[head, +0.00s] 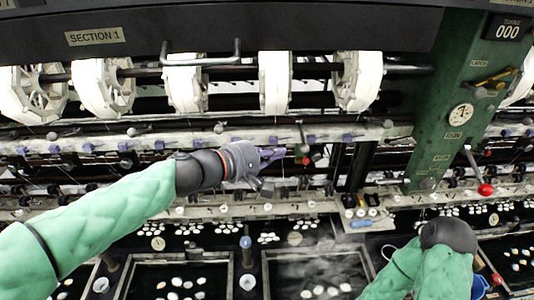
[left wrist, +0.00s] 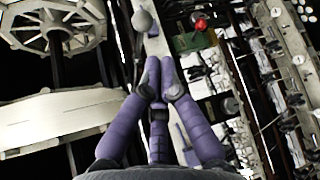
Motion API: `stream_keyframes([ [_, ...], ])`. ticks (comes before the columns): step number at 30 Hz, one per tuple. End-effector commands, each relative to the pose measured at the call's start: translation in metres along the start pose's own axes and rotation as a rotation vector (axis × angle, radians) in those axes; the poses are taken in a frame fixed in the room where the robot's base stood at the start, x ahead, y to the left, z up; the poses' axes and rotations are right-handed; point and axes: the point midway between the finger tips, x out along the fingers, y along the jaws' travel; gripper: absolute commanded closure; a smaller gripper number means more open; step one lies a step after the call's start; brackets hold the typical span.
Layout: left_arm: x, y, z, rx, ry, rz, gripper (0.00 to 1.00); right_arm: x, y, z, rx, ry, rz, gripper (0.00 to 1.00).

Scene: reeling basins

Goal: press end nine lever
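A long pale rail (head: 355,136) crosses the head view and carries a row of small purple-blue levers (head: 87,148) and grey knobs. My left gripper (head: 280,155) is in front of this rail, right of the picture's middle, with its purple fingers drawn together and nothing seen between them. A dark upright lever (head: 302,136) and a small red ball (head: 316,157) are just right of its fingertips. In the left wrist view the fingertips (left wrist: 159,72) lie over the rail, with a grey ball (left wrist: 142,20) and a red ball (left wrist: 200,23) beyond. I cannot read which lever is end nine, nor tell contact.
White reels (head: 275,82) hang above under the SECTION 1 beam (head: 250,28). A green post (head: 445,100) with a dial and a red-knobbed lever (head: 485,188) stands at right. Dark basins (head: 180,258) with white cocoons lie below. My right arm is folded at lower right.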

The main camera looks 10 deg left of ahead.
Motion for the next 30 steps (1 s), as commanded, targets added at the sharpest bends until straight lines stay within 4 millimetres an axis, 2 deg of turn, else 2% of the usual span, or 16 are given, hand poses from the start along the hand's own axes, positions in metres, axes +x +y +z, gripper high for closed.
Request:
stream_keyframes([
  [3, 0.021, -0.001, 0.001, 0.0, -0.002, -0.003, 1.0, -0.001, 0.0, 0.0, 0.0, 0.0, 0.0, 0.45],
  [10, 0.046, 0.0, 0.0, 0.0, -0.001, -0.001, 1.0, -0.002, -0.001, 0.0, 0.0, 0.0, 0.0, 0.45],
  [15, 0.052, 0.0, 0.0, 0.001, 0.0, 0.0, 1.0, -0.002, -0.001, 0.0, 0.0, 0.0, 0.0, 0.45],
  [25, 0.052, 0.0, 0.0, 0.0, 0.0, -0.001, 1.0, -0.002, -0.001, 0.0, 0.0, 0.0, 0.0, 0.45],
  [30, 0.051, 0.002, 0.001, -0.012, 0.0, -0.01, 1.0, -0.009, -0.003, 0.0, 0.0, 0.0, 0.0, 0.45],
])
